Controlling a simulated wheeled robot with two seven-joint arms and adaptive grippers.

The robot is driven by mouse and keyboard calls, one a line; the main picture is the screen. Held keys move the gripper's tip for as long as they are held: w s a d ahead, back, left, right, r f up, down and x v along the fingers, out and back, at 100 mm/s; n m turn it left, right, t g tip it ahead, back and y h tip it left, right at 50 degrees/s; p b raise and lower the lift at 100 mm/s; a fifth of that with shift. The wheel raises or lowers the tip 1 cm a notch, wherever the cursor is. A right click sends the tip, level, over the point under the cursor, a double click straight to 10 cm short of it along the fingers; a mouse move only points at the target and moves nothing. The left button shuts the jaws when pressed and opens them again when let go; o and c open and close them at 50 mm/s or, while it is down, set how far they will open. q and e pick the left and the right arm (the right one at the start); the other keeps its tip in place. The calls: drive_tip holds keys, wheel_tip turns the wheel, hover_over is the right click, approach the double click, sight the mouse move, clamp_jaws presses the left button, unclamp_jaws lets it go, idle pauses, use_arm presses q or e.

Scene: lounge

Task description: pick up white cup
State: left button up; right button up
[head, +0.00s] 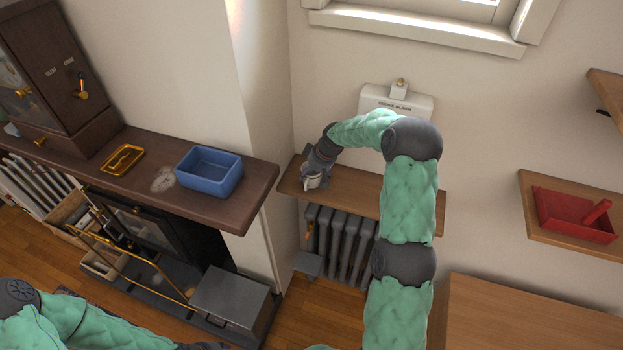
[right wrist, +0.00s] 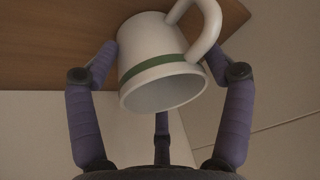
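The white cup (head: 311,182) is at the left end of the wooden shelf above the radiator. In the right wrist view the cup (right wrist: 160,62) shows a green band, its open rim towards the camera and its handle at upper right. My right gripper (head: 314,172) is at the cup with its fingers around it. The left finger in the wrist view is at the cup wall, and the right finger is beside the handle. Whether they press on the cup cannot be told. The cup's base is hidden. The left gripper is not clearly visible; only my left arm shows at lower left.
The mantel at left holds a blue bin (head: 209,171) and a gold tray (head: 122,159). A red dustpan (head: 575,215) lies on the right shelf.

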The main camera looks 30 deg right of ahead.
drive_tip(key=c, duration=0.7)
